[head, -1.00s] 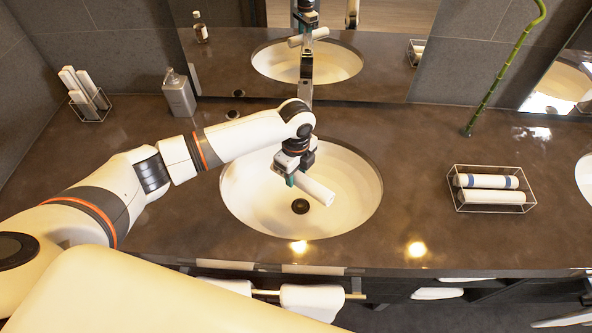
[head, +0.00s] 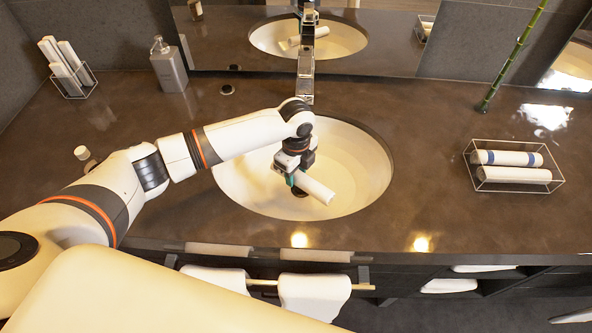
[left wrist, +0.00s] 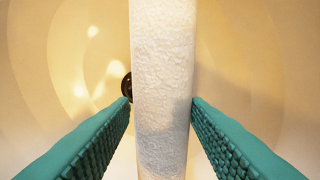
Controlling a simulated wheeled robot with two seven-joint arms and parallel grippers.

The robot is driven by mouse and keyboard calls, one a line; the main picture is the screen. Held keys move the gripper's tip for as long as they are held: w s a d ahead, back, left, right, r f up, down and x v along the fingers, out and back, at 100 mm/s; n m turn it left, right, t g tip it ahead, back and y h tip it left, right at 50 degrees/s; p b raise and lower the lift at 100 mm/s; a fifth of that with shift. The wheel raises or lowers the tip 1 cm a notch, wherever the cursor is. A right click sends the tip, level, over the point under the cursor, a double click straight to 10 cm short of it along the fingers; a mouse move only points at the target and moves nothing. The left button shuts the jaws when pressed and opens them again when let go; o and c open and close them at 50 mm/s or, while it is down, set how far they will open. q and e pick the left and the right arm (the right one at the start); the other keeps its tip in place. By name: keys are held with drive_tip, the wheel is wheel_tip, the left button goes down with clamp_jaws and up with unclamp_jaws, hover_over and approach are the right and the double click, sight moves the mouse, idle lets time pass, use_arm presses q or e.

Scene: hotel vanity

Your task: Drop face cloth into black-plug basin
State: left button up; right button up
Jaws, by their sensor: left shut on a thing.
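My left gripper (head: 293,170) is shut on a white rolled face cloth (head: 317,191) and holds it, tilted, over the white basin (head: 358,178). In the left wrist view, the cloth (left wrist: 163,70) runs lengthwise between the green fingers (left wrist: 160,115), with the basin wall (left wrist: 245,50) behind it. The black plug (left wrist: 126,86) peeks out from behind the cloth's left edge. In the head view the plug is mostly hidden by the cloth. My right gripper does not show.
A wire rack (head: 513,185) with two rolled cloths stands to the right, and another rack (head: 75,84) at the back left. A soap dispenser (head: 168,66) stands behind my arm. A plant stalk (head: 512,62) rises at the right. White towels (head: 312,292) hang below the counter.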

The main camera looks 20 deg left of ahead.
use_arm(q)
drive_tip(key=o, duration=1)
drive_tip(key=shift+o, duration=0.2)
wheel_tip(320, 180, up, 12)
drive_tip(key=shift+b, duration=0.45)
